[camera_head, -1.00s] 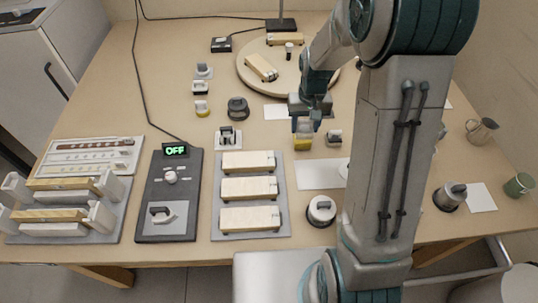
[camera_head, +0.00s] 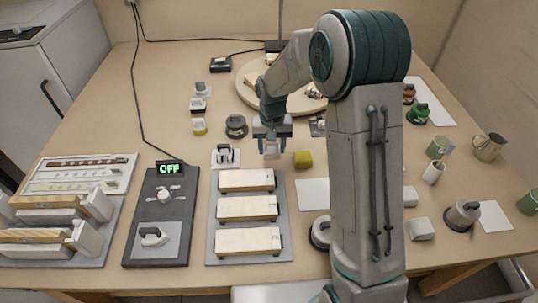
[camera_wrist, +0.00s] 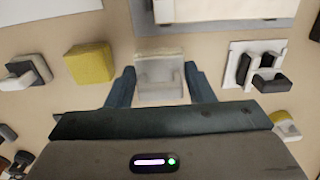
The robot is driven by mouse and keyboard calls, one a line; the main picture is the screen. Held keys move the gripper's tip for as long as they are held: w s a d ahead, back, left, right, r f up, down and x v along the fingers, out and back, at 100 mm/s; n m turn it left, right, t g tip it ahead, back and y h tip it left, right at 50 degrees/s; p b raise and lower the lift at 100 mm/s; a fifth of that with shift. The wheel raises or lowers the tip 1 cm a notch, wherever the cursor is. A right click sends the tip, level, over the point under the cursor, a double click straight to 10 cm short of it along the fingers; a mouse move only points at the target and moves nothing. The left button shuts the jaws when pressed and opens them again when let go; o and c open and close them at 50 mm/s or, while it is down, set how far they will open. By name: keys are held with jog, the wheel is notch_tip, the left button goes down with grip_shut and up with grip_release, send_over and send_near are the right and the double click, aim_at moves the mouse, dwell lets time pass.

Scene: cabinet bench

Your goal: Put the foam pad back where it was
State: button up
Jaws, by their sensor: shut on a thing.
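My gripper (camera_head: 271,146) is shut on a pale, whitish block, held between its fingertips in front of the tray of wooden blocks. The pale block (camera_wrist: 160,78) shows between both fingers in the wrist view, with a thin yellowish strip along its top edge. A yellow foam-like block (camera_head: 303,159) stands on the bench just right of my gripper, apart from it; it is at the left in the wrist view (camera_wrist: 90,63). I cannot tell for sure which of these two is the foam pad. Whether the held block touches the bench is unclear.
A grey tray (camera_head: 284,243) with three wooden blocks lies near the front. A small clamp on a white plate (camera_head: 226,157) stands left of my gripper. A round wooden board (camera_head: 246,92) is behind. A blank white sheet (camera_head: 311,194) lies to the right; my arm hides part of the bench.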

aim_at(269, 150)
jog(key=shift+w+a+f, duration=0.25)
jog(key=shift+a+f, duration=0.1)
jog(key=shift+a, duration=0.1)
jog(key=shift+f, duration=1.95)
jog(key=shift+f, duration=0.2)
jog(key=o, duration=0.9)
jog(key=shift+r, duration=0.1)
